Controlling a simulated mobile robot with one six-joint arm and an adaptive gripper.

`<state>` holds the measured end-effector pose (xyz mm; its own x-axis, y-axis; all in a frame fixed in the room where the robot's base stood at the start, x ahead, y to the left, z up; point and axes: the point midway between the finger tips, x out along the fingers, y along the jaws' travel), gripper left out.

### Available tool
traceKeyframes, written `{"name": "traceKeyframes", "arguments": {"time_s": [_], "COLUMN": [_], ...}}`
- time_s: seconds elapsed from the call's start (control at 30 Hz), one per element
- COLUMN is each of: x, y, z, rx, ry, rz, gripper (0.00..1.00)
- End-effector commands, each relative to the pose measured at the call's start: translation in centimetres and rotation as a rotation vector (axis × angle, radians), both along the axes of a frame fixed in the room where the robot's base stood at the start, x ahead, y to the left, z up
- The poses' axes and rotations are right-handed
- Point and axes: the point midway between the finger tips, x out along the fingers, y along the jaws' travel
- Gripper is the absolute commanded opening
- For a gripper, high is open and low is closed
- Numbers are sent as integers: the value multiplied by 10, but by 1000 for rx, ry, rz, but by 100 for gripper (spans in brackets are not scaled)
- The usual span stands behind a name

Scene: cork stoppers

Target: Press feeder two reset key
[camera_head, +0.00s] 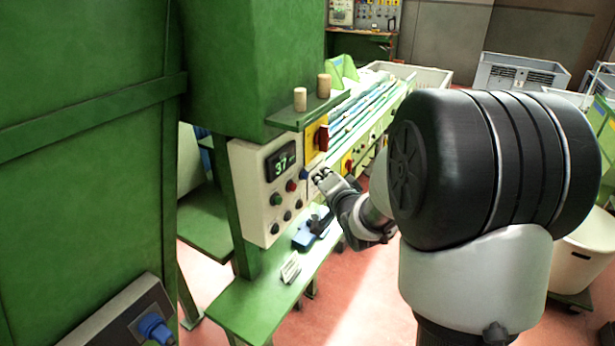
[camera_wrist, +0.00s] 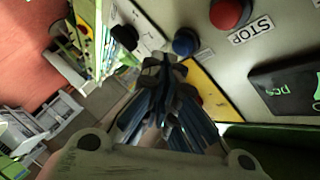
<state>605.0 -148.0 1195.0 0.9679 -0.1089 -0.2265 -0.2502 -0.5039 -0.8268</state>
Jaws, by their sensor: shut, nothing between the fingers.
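A pale control panel (camera_head: 256,190) on the green machine carries a display reading 37 and several round buttons. A blue button (camera_head: 304,174) sits at its right end; in the wrist view the blue button (camera_wrist: 185,42) lies just beyond my fingertips. A red button (camera_wrist: 230,13) with a STOP label is beside it, and a black button (camera_wrist: 125,37) is on the other side. No label naming feeder two or reset is readable. My gripper (camera_head: 321,176) is shut and empty, close to the panel's right end; its fingertips (camera_wrist: 164,65) cover part of the panel. Contact cannot be told.
A yellow plate with a red switch (camera_head: 321,138) is just above my gripper. Two cork stoppers (camera_head: 300,99) stand on a green shelf. A blue item (camera_head: 309,236) and a small white card (camera_head: 291,267) rest on the green ledge below. White bins stand at right.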

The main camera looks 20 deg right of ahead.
Motion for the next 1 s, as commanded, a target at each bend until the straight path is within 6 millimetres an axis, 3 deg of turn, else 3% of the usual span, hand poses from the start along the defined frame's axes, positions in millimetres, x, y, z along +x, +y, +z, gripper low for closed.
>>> {"name": "traceKeyframes", "arguments": {"time_s": [1.0], "x": [8], "y": [7], "z": [-1], "rx": [-1], "ry": [1], "rz": [1], "gripper": [0]}}
